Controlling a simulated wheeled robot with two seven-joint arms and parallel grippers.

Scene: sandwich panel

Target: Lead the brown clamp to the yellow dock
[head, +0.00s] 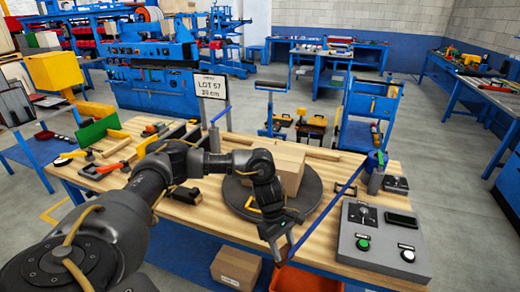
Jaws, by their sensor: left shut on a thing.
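My left arm reaches in from the left, and its gripper (280,246) points down at the near edge of the black round turntable (312,192). It is shut at the lower end of a long thin blue bar (328,215). The bar slants up and right to a blue-topped post (376,172). A brown cardboard box (290,168) sits on the turntable behind my wrist. I cannot single out a brown clamp. A small yellow piece (252,206) shows beside my wrist; I cannot tell whether it is the dock. My right gripper is not in view.
A sign on a post (211,88) stands behind my arm. An orange bin (305,280) is below the front edge.

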